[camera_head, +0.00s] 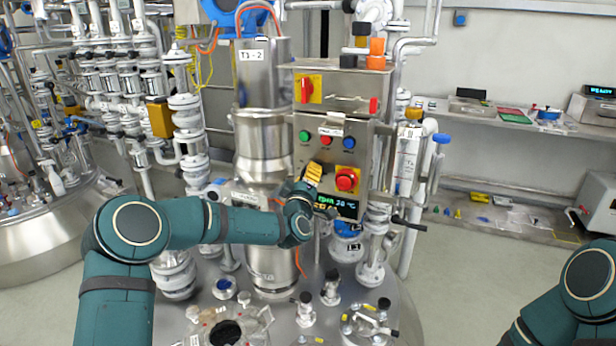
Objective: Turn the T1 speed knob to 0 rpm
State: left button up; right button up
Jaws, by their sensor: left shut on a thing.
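The control box (345,140) is mounted on the steel reactor in the middle of the view. My left gripper (309,182) is at the lower left of its front panel, beside the red emergency button (346,179). It is shut on the T1 speed knob, which the gripper hides almost wholly. A small display (338,206) with green digits is just below; its rpm reading is too small and partly covered to read. My right arm shows at the lower right, with its gripper out of view.
Green (304,136), red and blue buttons sit above the gripper, and a red-and-yellow switch (308,89) is higher up. Valves and pipes crowd both sides of the box. The reactor lid (262,310) carries several fittings below. A shelf (480,121) stands at the right.

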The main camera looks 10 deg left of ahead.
dwell(0.4)
pick_arm(q)
jog(key=o, duration=1.2)
jog(key=v, duration=1.2)
